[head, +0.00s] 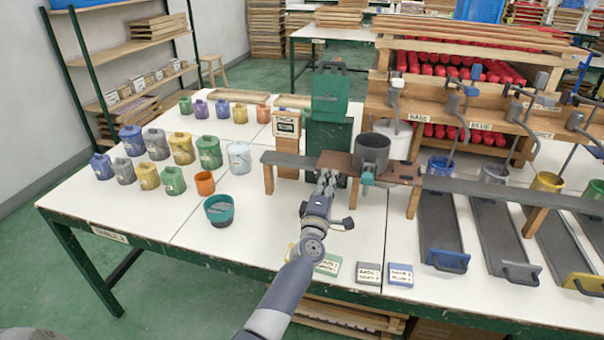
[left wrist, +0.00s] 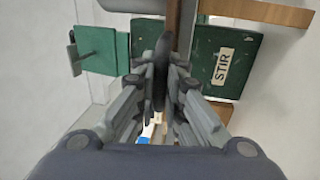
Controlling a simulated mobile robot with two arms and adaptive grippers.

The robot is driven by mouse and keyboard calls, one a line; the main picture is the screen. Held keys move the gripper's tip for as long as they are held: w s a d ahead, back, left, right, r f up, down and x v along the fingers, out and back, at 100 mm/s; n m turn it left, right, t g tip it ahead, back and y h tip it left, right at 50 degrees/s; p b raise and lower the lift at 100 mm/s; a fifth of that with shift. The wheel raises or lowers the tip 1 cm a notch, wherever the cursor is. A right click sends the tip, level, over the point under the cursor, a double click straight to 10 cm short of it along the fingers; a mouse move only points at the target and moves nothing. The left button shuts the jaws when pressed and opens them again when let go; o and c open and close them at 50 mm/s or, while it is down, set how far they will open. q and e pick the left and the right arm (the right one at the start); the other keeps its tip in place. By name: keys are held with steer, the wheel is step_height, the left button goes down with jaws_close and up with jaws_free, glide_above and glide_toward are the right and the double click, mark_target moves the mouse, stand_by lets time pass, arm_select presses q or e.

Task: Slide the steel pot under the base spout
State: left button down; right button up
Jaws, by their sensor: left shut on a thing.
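The steel pot (head: 371,150) is dark grey and stands upright on the brown section of a raised rail (head: 290,160). A teal fitting shows at its lower front. The base spout (head: 395,100), beside the BASE label (head: 422,118), is behind the pot and a little to its right. My left gripper (head: 328,180) is at the rail, left of and in front of the pot. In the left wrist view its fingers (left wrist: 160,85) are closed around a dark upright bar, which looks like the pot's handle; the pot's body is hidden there. My right gripper is not in view.
A green STIR unit (head: 328,105) stands left of the pot; its STIR sign shows in the left wrist view (left wrist: 222,66). Several paint jars (head: 208,152) and a teal bowl (head: 219,210) cover the left table. Grey sloped trays (head: 440,225) fill the right. Small label blocks (head: 400,274) lie in front.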

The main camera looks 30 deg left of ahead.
mark_target(352, 175)
arm_select(q)
steer(key=d, duration=0.3)
steer(key=w+d, duration=0.1)
steer(key=d, duration=0.2)
steer(key=shift+w+f, duration=0.15)
steer(key=shift+w, duration=0.05)
steer(key=c, duration=1.7)
jaws_free()
steer(key=shift+a, duration=0.1)
